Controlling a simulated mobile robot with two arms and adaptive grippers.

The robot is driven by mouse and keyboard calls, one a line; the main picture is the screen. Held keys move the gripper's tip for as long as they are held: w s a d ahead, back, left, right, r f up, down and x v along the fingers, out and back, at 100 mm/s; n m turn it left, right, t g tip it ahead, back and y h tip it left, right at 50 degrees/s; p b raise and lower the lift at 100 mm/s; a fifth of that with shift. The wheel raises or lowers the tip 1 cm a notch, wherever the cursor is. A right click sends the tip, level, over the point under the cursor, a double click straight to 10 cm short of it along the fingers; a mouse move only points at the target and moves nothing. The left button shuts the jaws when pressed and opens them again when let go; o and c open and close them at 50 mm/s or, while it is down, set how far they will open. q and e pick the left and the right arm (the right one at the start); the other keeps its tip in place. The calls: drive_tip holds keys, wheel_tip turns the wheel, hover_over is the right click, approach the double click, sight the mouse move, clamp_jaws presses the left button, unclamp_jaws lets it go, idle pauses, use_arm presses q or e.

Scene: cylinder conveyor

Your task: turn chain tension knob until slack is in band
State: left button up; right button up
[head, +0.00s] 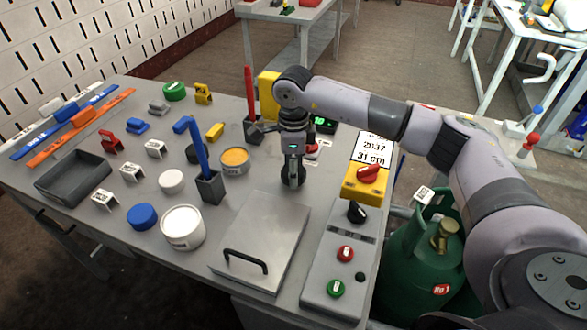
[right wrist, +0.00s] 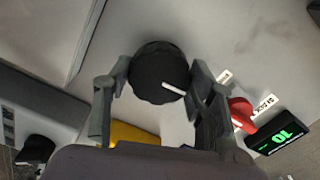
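A round black knob (right wrist: 158,72) with a white pointer line shows in the right wrist view, standing on the grey table top. The pointer is turned toward the lower right of that picture. My right gripper (right wrist: 160,78) has one finger on each side of the knob, and both fingertips appear to touch its rim. In the head view my right gripper (head: 293,172) points straight down at the table and largely hides the knob. A small black display (right wrist: 280,131) with green digits, seemingly 10, stands next to it. My left gripper is in neither view.
A red knob or button (right wrist: 241,112) sits close to the right finger. A steel plate with a black handle (head: 262,235), a yellow switch box (head: 352,188) and a button panel (head: 322,270) lie nearby. Pen cups, tins and small blocks crowd the table's left.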

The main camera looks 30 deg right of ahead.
drive_tip(key=o, duration=0.4)
wheel_tip(320, 180, up, 12)
idle(0.6)
drive_tip(key=shift+r, duration=0.1)
